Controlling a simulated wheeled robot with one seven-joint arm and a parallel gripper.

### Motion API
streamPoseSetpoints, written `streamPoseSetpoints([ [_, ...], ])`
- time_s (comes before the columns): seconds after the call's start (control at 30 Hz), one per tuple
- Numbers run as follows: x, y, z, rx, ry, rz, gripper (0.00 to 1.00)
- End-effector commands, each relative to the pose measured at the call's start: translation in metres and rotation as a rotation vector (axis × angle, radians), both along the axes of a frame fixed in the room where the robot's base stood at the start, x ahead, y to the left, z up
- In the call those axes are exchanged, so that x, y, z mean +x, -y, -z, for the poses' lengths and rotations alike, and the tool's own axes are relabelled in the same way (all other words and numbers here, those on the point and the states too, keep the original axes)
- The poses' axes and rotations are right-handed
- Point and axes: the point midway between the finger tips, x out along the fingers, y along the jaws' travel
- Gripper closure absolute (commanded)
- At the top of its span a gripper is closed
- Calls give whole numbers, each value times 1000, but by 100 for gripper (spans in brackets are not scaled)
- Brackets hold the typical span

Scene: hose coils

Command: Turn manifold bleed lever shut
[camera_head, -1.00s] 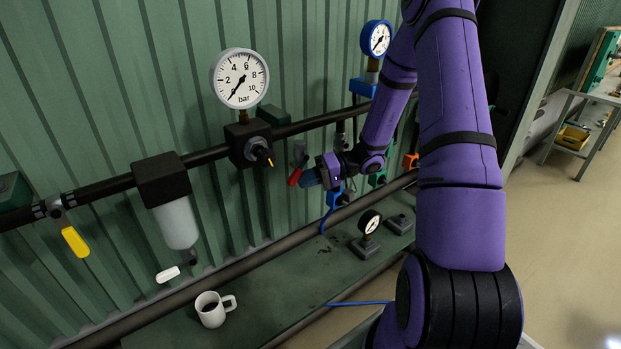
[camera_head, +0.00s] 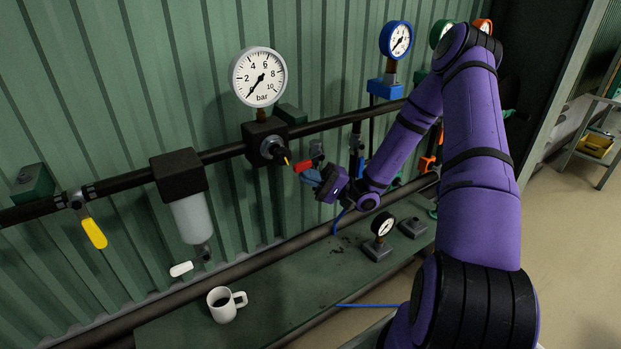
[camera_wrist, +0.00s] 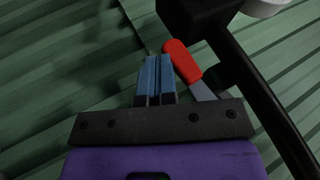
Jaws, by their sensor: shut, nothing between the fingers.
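A red-handled lever (camera_head: 303,166) sits on the black pipe just right of the big gauge's block. Its handle slants to the left, closer to level than upright. In the wrist view the red handle (camera_wrist: 182,62) with its grey metal arm lies just right of my fingers. My gripper (camera_head: 312,177) is just below the handle; it also shows in the wrist view (camera_wrist: 155,78). Its blue fingers are shut together with nothing between them. They are very close to the handle; I cannot tell whether they touch it.
A big white gauge (camera_head: 258,77) stands above a black knob (camera_head: 275,150) left of the lever.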

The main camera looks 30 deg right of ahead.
Motion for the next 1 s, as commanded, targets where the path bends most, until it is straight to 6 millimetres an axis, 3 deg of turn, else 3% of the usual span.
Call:
streamPoseSetpoints([
  [0.77, 0, -1, -2, 54, -2, 0, 100],
  [1.0, 3, 15, 11, 55, -3, -4, 100],
])
